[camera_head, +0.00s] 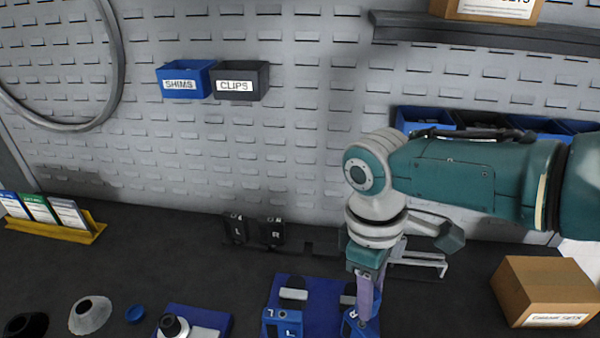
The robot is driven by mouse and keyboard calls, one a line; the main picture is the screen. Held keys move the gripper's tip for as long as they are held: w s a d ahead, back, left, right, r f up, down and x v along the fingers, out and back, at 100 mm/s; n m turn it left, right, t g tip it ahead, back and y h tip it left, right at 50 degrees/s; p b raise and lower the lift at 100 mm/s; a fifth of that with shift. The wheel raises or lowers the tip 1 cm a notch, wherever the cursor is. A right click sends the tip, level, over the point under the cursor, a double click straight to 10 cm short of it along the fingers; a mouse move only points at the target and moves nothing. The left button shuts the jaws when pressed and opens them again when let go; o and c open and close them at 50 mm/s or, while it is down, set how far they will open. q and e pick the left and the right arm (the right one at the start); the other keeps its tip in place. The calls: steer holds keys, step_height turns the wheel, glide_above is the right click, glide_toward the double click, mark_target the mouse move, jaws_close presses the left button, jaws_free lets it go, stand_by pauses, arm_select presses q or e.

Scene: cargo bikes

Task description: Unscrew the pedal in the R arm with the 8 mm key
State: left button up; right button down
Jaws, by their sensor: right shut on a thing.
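My right gripper (367,296) comes in from the right and points down at the blue block marked R (351,324). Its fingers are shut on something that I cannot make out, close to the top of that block. A grey pedal-like piece (347,299) shows just left of the fingers, partly covered by them. The matching blue block marked L (283,324) stands to the left, with a similar grey piece (293,294) behind it. I cannot pick out the 8 mm key. My left gripper is out of view.
Both blocks stand on a blue mat (318,297). Black holders marked L (237,229) and R (271,232) stand behind. A metal bracket (425,262) is right of my gripper, and a cardboard box (542,290) is farther right. A cone (90,315) stands left.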

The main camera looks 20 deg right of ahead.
stand_by(0.3)
steer(key=n, duration=0.4)
steer(key=shift+f+n+t, duration=0.1)
steer(key=shift+n+t, duration=0.2)
steer(key=shift+n, duration=1)
steer(key=n, duration=0.3)
steer(key=shift+d+h+p, duration=0.1)
steer(key=shift+h+p, duration=0.2)
steer(key=shift+p, duration=0.1)
steer(key=shift+r+p, duration=0.65)
